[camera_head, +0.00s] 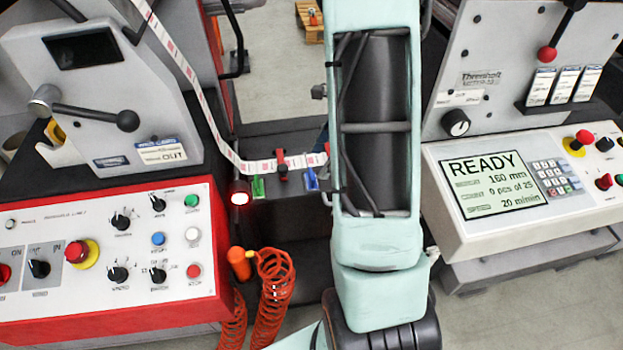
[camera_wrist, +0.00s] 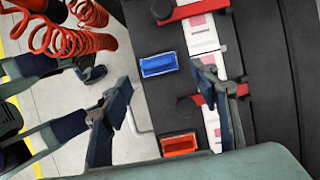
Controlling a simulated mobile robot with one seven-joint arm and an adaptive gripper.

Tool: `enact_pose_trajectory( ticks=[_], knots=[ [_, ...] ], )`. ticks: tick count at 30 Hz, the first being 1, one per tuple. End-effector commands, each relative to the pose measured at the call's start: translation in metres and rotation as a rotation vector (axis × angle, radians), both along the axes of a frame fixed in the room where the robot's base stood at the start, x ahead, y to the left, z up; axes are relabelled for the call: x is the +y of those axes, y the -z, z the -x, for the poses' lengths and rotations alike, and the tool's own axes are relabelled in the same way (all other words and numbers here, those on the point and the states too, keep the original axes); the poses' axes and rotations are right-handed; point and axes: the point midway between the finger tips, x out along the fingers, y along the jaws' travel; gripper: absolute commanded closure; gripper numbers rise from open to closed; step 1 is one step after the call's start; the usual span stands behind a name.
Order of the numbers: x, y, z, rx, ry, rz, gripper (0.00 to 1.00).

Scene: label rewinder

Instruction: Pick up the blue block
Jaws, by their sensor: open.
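The blue block (camera_wrist: 160,64) lies on a dark ledge beside the label strip, in the upper middle of the wrist view. In the head view the blue block (camera_head: 311,180) shows just left of my arm. My gripper (camera_wrist: 162,76) is open, with its two fingers wide apart. In the wrist view the block appears in the gap between the fingertips, and nothing is held. I cannot tell how far the fingertips are above it. In the head view my arm hides the gripper.
A red-orange block (camera_wrist: 179,143) lies on the same ledge. A green block (camera_head: 258,188) lies left of the blue one. The label strip (camera_wrist: 203,40) with red clamps runs close to the blue block. A coiled orange hose (camera_head: 272,290) hangs in front. Control panels stand on both sides.

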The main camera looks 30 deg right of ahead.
Motion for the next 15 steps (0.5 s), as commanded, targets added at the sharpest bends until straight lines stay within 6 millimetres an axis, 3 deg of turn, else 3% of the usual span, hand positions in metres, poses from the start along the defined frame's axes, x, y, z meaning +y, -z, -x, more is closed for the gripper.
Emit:
enact_pose_trajectory(
  ticks=[9,15],
  knots=[
    [0.02,0.039,-0.002,0.003,0.001,-0.001,0.45],
    [0.023,0.046,-0.003,0.002,0.001,0.001,0.45]
  ],
)
